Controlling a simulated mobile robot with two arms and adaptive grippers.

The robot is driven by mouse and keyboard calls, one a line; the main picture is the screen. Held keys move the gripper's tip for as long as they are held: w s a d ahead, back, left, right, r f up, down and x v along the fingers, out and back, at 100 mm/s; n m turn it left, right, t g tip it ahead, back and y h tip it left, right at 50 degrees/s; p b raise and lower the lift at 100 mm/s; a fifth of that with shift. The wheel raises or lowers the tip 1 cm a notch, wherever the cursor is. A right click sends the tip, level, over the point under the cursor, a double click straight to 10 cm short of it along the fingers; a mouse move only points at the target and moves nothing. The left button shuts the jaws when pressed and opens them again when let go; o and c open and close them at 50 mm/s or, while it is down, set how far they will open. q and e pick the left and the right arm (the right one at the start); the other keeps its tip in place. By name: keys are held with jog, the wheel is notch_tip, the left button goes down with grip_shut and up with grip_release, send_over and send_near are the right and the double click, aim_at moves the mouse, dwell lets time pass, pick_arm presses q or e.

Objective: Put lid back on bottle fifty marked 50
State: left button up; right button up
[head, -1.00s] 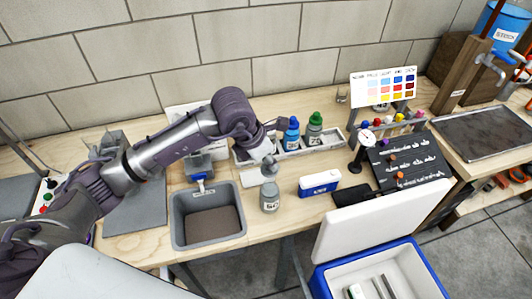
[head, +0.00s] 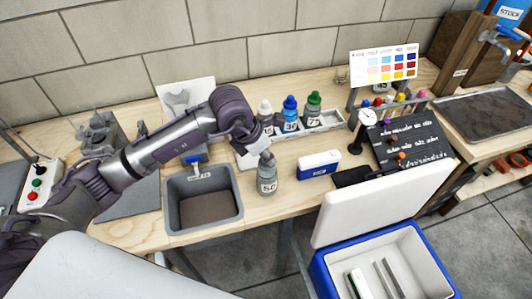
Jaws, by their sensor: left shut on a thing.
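The grey bottle marked 50 (head: 267,184) stands upright on the wooden bench, just right of the sink. A dark grey, cone-tipped lid (head: 267,159) is at the top of this bottle, in line with its neck. I cannot tell whether it is seated or held slightly above. My left gripper (head: 262,154) reaches in from the left and is shut on the lid; its fingers are small and partly hidden by the wrist. My right gripper is not in view.
Bottles with white, blue and green caps (head: 290,115) stand in a tray (head: 325,122) behind. The sink (head: 203,198) is left of the bottle. A blue-and-white box (head: 319,164) is to its right. An open cooler (head: 375,262) stands at the front right.

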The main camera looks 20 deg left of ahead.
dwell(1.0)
pick_arm(q)
jog(key=shift+b, duration=0.5)
dwell(0.7)
jog(key=shift+f+b, duration=0.15)
jog(key=shift+b, duration=0.45)
dwell(0.5)
dwell(0.4)
jog(key=o, duration=0.8)
jog(key=shift+o, duration=0.5)
jog(key=o, duration=0.4)
